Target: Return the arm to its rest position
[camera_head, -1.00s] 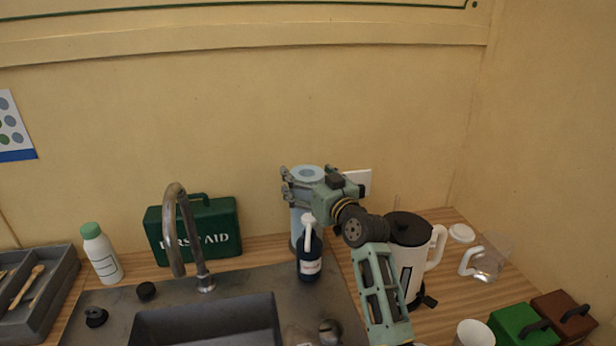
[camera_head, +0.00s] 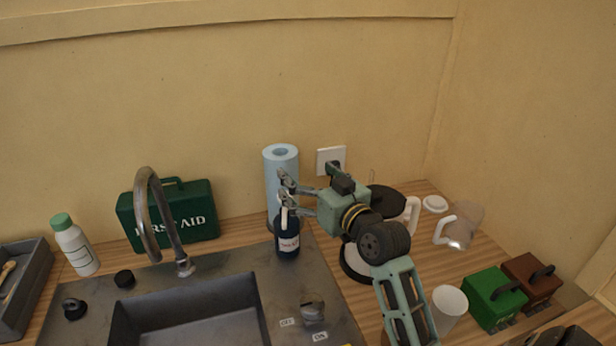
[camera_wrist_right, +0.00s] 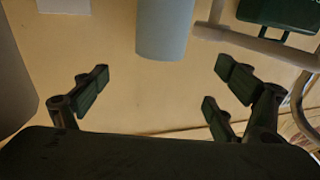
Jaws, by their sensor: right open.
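My right arm reaches in from the lower right in the head view, and its right gripper (camera_head: 284,190) points left over the counter. Its fingers are spread, and the right wrist view shows nothing between them (camera_wrist_right: 165,92). In the head view the fingers overlap the lower right of a blue paper roll (camera_head: 281,163) and the top of a dark pump bottle (camera_head: 288,243). In the right wrist view the roll (camera_wrist_right: 165,28) stands beyond the fingertips, apart from them. I cannot tell how near the bottle's pump is. My left gripper is not in view.
A white lidded jug (camera_head: 357,266) stands behind my forearm. A white cup (camera_head: 450,302), green box (camera_head: 493,293) and brown box (camera_head: 530,275) are to the right. The sink (camera_head: 195,312), tap (camera_head: 150,215) and green first aid case (camera_head: 170,230) are to the left.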

